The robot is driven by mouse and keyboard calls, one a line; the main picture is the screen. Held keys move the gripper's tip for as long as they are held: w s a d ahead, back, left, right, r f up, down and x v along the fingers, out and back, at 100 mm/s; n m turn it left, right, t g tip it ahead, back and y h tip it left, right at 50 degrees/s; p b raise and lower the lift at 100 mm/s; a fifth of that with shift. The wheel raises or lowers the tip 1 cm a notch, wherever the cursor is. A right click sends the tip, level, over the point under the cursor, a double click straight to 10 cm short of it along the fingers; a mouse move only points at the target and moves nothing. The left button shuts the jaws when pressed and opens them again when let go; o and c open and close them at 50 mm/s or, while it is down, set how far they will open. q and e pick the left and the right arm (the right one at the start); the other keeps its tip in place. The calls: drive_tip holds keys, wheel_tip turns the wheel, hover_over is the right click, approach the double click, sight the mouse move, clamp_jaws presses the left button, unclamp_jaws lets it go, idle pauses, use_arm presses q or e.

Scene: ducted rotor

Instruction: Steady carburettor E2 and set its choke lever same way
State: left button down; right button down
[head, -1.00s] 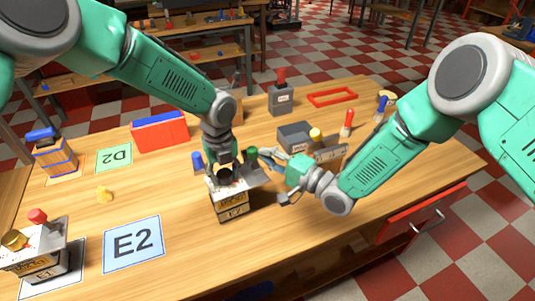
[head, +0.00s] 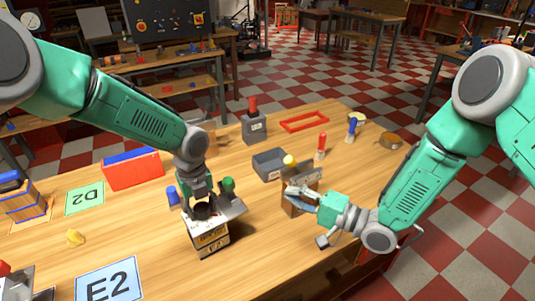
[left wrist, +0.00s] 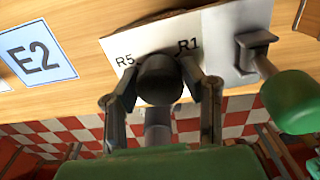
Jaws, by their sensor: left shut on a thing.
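The carburettor (head: 208,240) is a block with a white top plate and a label on its front too small to read. It stands right of the E2 card (head: 110,283). My left gripper (head: 203,205) is above it, shut on its dark round knob (left wrist: 160,78). The left wrist view shows R5 and R1 printed beside the knob. A green-knobbed lever (head: 228,184) stands on the plate; its knob also shows in the left wrist view (left wrist: 292,102). My right gripper (head: 300,193) is apart, to the right; its opening is unclear.

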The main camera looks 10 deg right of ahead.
use_arm(q)
drive_tip(key=c, duration=0.9)
unclamp_jaws()
